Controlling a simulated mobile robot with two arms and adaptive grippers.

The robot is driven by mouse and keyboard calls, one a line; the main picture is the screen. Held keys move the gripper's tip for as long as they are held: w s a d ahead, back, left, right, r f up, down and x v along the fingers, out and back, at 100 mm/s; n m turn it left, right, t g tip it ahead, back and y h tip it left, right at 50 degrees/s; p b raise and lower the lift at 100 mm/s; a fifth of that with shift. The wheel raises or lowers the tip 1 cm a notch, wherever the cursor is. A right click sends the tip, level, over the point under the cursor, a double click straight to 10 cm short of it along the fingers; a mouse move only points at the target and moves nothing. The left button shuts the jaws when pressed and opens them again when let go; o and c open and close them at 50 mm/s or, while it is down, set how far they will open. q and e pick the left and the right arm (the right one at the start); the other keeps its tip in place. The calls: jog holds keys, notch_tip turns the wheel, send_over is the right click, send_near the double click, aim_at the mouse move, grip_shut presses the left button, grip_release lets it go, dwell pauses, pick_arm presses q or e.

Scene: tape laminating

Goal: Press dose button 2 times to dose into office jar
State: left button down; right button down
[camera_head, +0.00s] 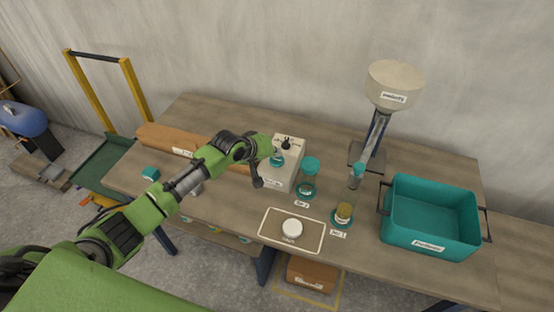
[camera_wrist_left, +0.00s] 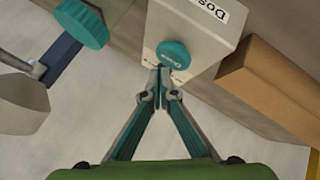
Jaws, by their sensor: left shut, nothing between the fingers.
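The white dosing box (camera_head: 286,171) stands on the table, with a partly readable "Dos" label in the left wrist view (camera_wrist_left: 205,25). Its round teal button (camera_wrist_left: 173,54) faces my left gripper (camera_wrist_left: 160,75). The gripper is shut and empty, its fingertips at the button's near edge; I cannot tell whether they touch it. In the head view my left gripper (camera_head: 267,154) is partly hidden at the box's front. A teal-lidded jar (camera_head: 308,181) stands right of the box, and a jar with yellowish contents (camera_head: 343,213) is nearer the front. Neither label is legible enough to identify the office jar.
A tray (camera_head: 269,236) holding a round white piece (camera_head: 292,228) lies in front. A teal bin (camera_head: 428,221) stands at right, a funnel (camera_head: 395,82) on a stand behind. A long brown box (camera_head: 165,139) lies left of the dosing box.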

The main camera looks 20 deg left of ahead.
aim_at(275, 161)
pick_arm(q)
jog(key=shift+f, duration=0.2)
dwell(0.6)
jog(key=shift+f, duration=0.2)
jog(key=shift+f, duration=0.6)
dwell(0.9)
jog(key=shift+r+p, duration=0.85)
jog(key=shift+r, duration=0.1)
jog(key=shift+r, duration=0.1)
notch_tip(275, 161, up, 5)
jog(key=p, duration=0.5)
